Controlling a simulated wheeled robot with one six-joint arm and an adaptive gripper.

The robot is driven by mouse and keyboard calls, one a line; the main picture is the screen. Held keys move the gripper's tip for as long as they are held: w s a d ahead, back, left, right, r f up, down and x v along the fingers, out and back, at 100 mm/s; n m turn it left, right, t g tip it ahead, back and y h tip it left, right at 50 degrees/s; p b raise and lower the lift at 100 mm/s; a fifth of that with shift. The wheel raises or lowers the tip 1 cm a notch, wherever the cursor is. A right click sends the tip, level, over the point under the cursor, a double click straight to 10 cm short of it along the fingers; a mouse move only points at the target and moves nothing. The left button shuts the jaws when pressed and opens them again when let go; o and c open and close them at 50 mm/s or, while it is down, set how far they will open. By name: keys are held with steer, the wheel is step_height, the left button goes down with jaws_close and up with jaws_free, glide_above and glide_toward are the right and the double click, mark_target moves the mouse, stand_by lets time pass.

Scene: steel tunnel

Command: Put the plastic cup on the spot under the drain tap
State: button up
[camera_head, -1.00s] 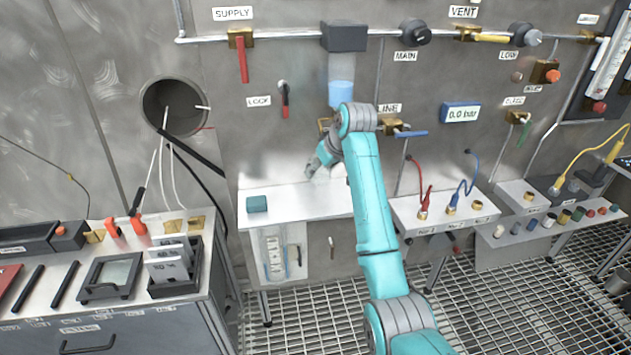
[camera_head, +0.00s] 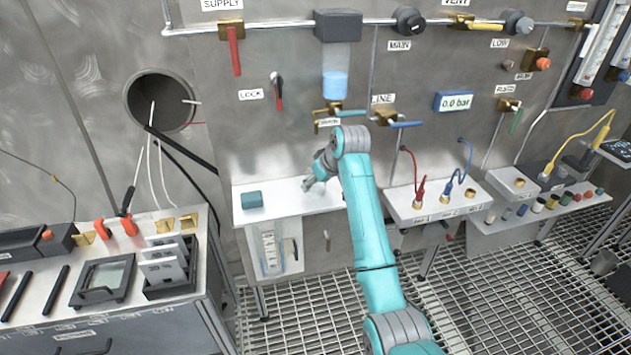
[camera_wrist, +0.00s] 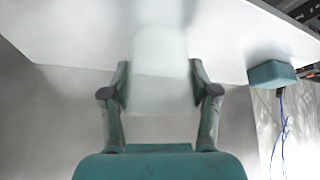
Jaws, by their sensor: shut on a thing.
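The plastic cup (camera_wrist: 160,70) is pale and translucent in the wrist view, between the two fingers of my gripper (camera_wrist: 160,85), which is shut on it. In the head view my gripper (camera_head: 312,185) is low over the white shelf (camera_head: 285,205); the cup is hard to make out there. I cannot tell whether the cup touches the shelf. The drain tap (camera_head: 331,110), brass with a teal lever, is on the wall above my gripper, under a clear bowl (camera_head: 335,84) of blue liquid. No marked spot under the tap is clearly visible; my arm hides part of the shelf.
A teal block (camera_head: 252,200) sits at the shelf's left end; it also shows in the wrist view (camera_wrist: 272,74). A line valve (camera_head: 386,117) with a blue lever is right of the drain tap. A box with red and blue cables (camera_head: 432,205) stands right of my arm.

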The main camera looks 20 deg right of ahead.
steer(key=o, duration=1.1)
steer(key=shift+o, duration=0.2)
steer(key=shift+s+r, duration=0.1)
steer(key=shift+r, duration=0.2)
steer(key=v, duration=1.1)
steer(key=shift+d+r, duration=0.15)
steer(key=shift+r, duration=0.1)
steer(key=shift+s, duration=0.2)
